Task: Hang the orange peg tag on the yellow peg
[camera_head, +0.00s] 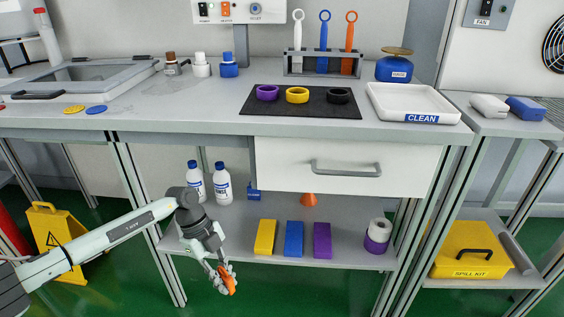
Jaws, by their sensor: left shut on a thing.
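My left gripper (224,276) is low in front of the bench, left of centre, beside the lower shelf. It is shut on a flat orange piece, which looks like the orange peg tag (230,283); the fingers hide part of it. I cannot make out a yellow peg. A yellow ring (297,95) lies on a black mat (268,104) on the bench, between a purple ring (267,93) and a black ring (339,96). A yellow disc (74,109) and a blue disc (96,110) lie at the bench's left front. My right gripper is out of view.
The bench front (190,125) and a white drawer (300,165) stand above the gripper. A white tray (375,90) is at the right. A yellow floor sign (62,240) stands left.

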